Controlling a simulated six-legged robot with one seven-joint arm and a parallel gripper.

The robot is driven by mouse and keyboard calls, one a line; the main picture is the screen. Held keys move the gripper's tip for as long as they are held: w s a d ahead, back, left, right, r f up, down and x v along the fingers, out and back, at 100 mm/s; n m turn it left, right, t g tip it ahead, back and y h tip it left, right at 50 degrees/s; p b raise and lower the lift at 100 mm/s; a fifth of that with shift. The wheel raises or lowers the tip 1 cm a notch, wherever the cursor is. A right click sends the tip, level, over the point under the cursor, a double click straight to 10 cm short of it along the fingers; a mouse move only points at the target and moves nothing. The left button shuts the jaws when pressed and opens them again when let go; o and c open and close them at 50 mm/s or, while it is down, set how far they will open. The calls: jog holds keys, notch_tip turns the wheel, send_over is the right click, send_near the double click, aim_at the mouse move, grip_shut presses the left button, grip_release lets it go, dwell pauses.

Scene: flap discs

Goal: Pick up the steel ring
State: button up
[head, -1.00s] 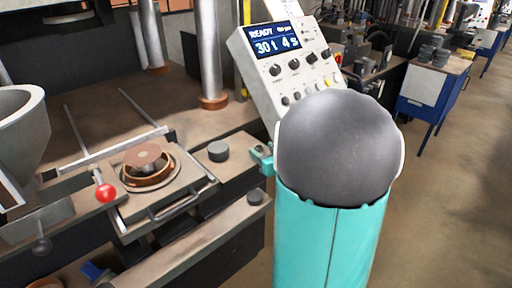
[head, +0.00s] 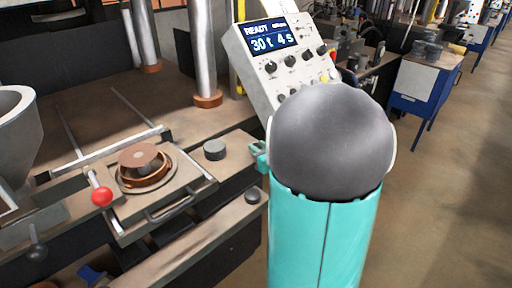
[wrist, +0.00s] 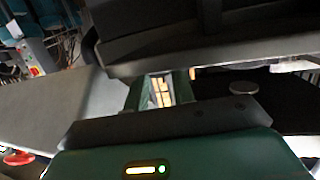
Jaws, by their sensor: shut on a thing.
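My gripper (head: 261,158) shows in the head view as a small teal part at the bench edge, partly hidden behind my own arm. In the wrist view my gripper (wrist: 160,90) has two teal fingers in the middle of the picture. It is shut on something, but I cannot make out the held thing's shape. I cannot clearly pick out the steel ring in either view.
A grey puck (head: 215,149) stands on the bench just left of my gripper. A red lever ball (head: 102,196) and metal posts (head: 203,50) are further left. A control panel (head: 275,60) reading READY stands behind my arm. Open floor (head: 450,200) lies to the right.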

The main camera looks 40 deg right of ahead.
jog(key=shift+r, duration=0.1)
jog(key=shift+r, duration=0.55)
jog(key=s+a+r, duration=0.3)
jog(key=s+r, duration=0.3)
jog(key=s+a+r, duration=0.2)
jog(key=s+r, duration=0.3)
jog(key=s, duration=0.1)
jog(key=shift+s+a+r, duration=0.35)
jog(key=shift+s+a, duration=0.05)
jog(key=shift+w+a, duration=0.1)
